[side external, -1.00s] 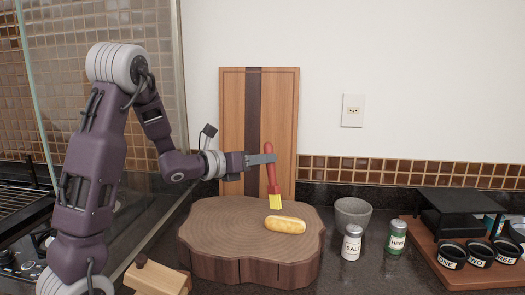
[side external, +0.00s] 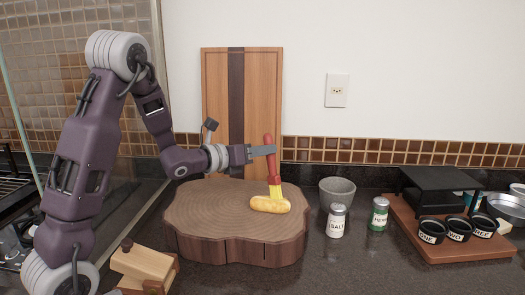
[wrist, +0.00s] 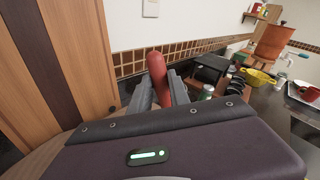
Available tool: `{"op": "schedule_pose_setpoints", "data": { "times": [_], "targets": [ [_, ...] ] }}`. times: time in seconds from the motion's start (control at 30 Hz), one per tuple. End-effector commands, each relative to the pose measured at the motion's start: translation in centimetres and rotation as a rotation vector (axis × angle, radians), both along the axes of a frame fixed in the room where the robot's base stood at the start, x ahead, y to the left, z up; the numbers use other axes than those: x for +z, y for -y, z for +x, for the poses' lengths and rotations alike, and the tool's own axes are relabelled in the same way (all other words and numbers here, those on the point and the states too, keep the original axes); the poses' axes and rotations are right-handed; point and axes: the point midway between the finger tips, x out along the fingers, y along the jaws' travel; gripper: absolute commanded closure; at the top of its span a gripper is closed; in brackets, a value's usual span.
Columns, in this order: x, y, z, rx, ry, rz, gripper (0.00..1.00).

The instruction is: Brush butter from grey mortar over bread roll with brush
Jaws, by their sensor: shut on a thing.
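My gripper (side external: 263,151) is shut on the red handle of the brush (side external: 271,180) and holds it nearly upright. The brush's yellow bristles point down and appear to meet the top of the bread roll (side external: 262,204). The roll is golden and lies on the round wooden block near its right side. In the wrist view the red brush handle (wrist: 157,68) stands between the two grey fingers, and the bristles and roll are hidden. The grey mortar (side external: 337,190) stands on the counter to the right of the block; its contents cannot be seen.
The wooden block (side external: 205,215) has clear space left of the roll. Salt (side external: 336,222) and herb (side external: 378,215) shakers stand right of it. A wooden tray (side external: 450,245) with black cups is farther right. A tall board (side external: 215,110) leans on the wall behind.

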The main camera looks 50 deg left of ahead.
Motion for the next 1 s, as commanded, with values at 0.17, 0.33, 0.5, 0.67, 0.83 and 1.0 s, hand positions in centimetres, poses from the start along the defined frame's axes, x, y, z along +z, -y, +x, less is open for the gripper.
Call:
{"op": "schedule_pose_setpoints", "data": {
  "times": [0.17, 0.33, 0.5, 0.67, 0.83, 1.0],
  "targets": [
    [0.0, -1.3, -1.1, 0.002, 0.000, 0.000, 1.00],
    [0.0, -2.5, -2.0, 0.002, 0.002, -0.001, 1.00],
    [0.0, -3.7, -3.0, 0.002, -0.001, 0.000, 1.00],
    [0.0, -3.0, -2.6, -0.003, 0.001, 0.000, 1.00],
    [0.0, -1.8, -1.6, -0.003, 0.000, 0.000, 1.00],
    [0.0, -0.6, -0.6, -0.003, 0.000, 0.000, 1.00]
  ]
}}
